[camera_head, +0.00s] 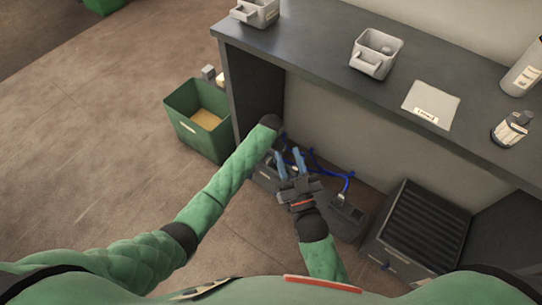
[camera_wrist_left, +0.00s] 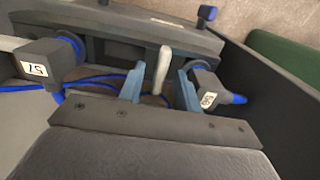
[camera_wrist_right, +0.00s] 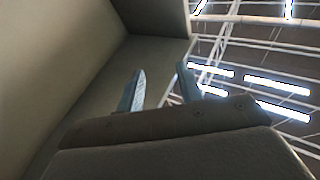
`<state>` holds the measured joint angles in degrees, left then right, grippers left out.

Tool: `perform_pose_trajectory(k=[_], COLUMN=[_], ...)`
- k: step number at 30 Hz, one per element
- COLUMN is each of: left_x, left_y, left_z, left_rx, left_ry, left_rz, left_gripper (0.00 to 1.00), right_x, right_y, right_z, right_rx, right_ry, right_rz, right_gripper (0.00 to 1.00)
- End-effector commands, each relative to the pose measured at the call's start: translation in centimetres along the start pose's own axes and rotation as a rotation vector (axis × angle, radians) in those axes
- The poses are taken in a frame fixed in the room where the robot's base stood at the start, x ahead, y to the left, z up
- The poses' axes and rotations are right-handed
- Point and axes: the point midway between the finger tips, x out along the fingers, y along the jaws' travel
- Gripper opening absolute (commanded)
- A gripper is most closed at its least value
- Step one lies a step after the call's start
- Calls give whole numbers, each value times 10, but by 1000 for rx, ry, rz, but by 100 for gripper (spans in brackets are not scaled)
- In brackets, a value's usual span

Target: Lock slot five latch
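In the left wrist view, a pale upright lever (camera_wrist_left: 162,68) stands in front of a dark curved housing (camera_wrist_left: 125,30). My left gripper (camera_wrist_left: 160,90) is open, with the lever between its fingers; I cannot tell whether they touch it. Dark blocks with blue ends and small labels sit on both sides, one at left (camera_wrist_left: 55,60) and one at right (camera_wrist_left: 210,90). In the head view my left arm reaches under the bench, and its fingers are not clear. My right gripper (camera_head: 289,162) is open and empty beside it. Which slot this is cannot be read.
A dark bench (camera_head: 390,100) overhangs the work area, carrying a grey bin (camera_head: 371,68), a card and bottles. Blue cables (camera_head: 330,172) run below. A ribbed dark crate (camera_head: 420,225) stands at right, a green bin (camera_head: 185,112) at left. Open floor lies left.

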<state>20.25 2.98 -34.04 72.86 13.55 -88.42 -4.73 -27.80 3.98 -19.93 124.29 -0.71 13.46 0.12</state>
Motion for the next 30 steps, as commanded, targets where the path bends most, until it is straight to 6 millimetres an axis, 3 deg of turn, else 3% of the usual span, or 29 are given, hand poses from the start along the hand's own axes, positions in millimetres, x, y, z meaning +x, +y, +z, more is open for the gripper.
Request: perform_pose_trajectory(k=[11, 16, 26, 28, 30], left_x=[2, 2, 1, 1, 1], left_y=[0, 0, 0, 0, 0], left_z=[0, 0, 0, 0, 0], left_rx=[0, 0, -4, -8, -14], left_ry=[0, 0, 0, 0, 0], left_rz=[0, 0, 0, 0, 0], left_gripper=[34, 0, 0, 0, 0], right_x=[1, 0, 1, 0, -8], right_y=[0, 0, 0, 0, 0], right_z=[-4, -3, -1, 5, 29], right_rx=[-1, -1, 1, 3, 8], right_ry=[13, 11, -2, -25, -98], right_rz=[-1, 0, 0, 1, 5], right_gripper=[36, 36, 36, 36, 36])
